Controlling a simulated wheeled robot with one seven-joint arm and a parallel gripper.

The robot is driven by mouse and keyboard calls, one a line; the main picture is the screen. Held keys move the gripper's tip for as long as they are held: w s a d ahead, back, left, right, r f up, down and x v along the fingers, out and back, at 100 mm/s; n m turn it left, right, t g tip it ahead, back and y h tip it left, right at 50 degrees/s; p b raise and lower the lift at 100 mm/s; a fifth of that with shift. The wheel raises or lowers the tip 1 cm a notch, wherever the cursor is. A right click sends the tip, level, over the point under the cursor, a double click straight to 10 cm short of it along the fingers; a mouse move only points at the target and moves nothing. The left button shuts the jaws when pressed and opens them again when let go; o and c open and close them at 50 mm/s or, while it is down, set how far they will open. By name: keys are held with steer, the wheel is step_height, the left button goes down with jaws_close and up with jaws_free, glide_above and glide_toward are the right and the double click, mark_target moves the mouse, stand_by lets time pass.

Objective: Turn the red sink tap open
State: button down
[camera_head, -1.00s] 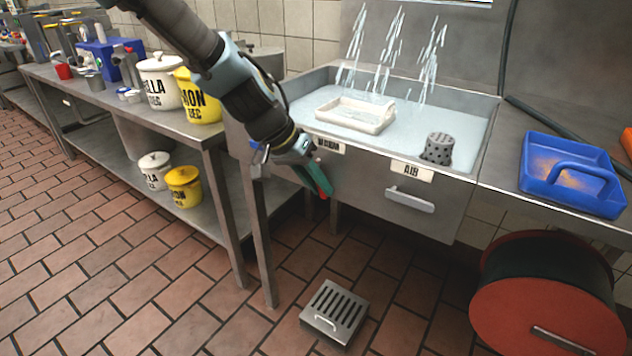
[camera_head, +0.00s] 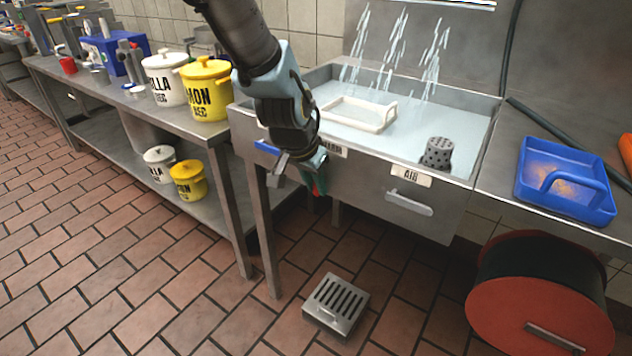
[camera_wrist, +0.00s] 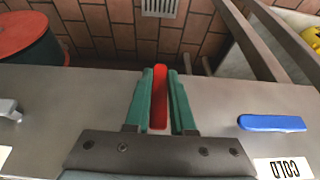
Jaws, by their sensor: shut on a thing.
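In the head view my gripper (camera_head: 318,184) is at the left part of the sink front, below the label there. The red handle is mostly hidden behind my gripper in that view. Water lies in the sink basin (camera_head: 385,190), with several white streaks above it.
A silver handle (camera_head: 408,203) is on the sink front to the right. A metal grate box (camera_head: 336,304) stands on the floor below. A red drum (camera_head: 540,300) is at lower right.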

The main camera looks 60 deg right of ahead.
stand_by(0.3)
steer(key=c, duration=0.8)
jaws_free()
steer(key=shift+o, duration=0.2)
steer(key=v, duration=1)
steer(key=shift+a+r, duration=0.2)
steer(key=shift+r, duration=0.15)
